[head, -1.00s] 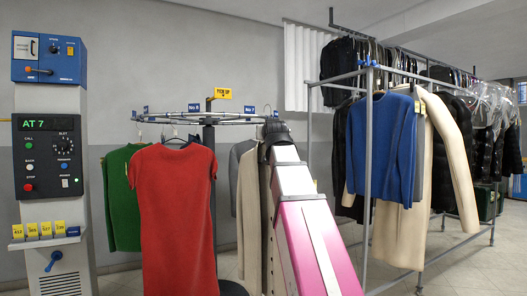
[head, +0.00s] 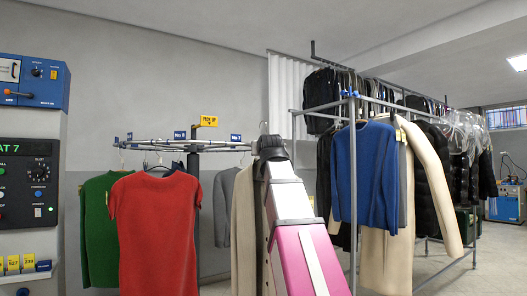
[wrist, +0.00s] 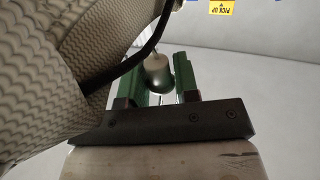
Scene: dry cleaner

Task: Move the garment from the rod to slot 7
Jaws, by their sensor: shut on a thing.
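My gripper (wrist: 171,85) is shut on the neck of a hanger (wrist: 157,70), held between its green fingers. A cream knitted garment (wrist: 40,60) hangs from it on a dark hanger arm. In the head view the cream garment (head: 244,220) hangs behind my arm, which hides much of it; the gripper (head: 265,148) is near the carousel's right edge, fingers hard to make out. The round carousel rail (head: 215,148) carries small blue slot labels; one (head: 180,135) seems to read No 7. The rod (head: 395,103) on the right rack holds many garments.
A yellow PICK UP sign (head: 209,121) stands above the carousel. A red garment (head: 157,230) and a green one (head: 97,230) hang at its left, a grey one (head: 224,205) behind. The control panel (head: 28,185) displays AT 7. A blue sweater (head: 366,175) hangs on the rack's near end.

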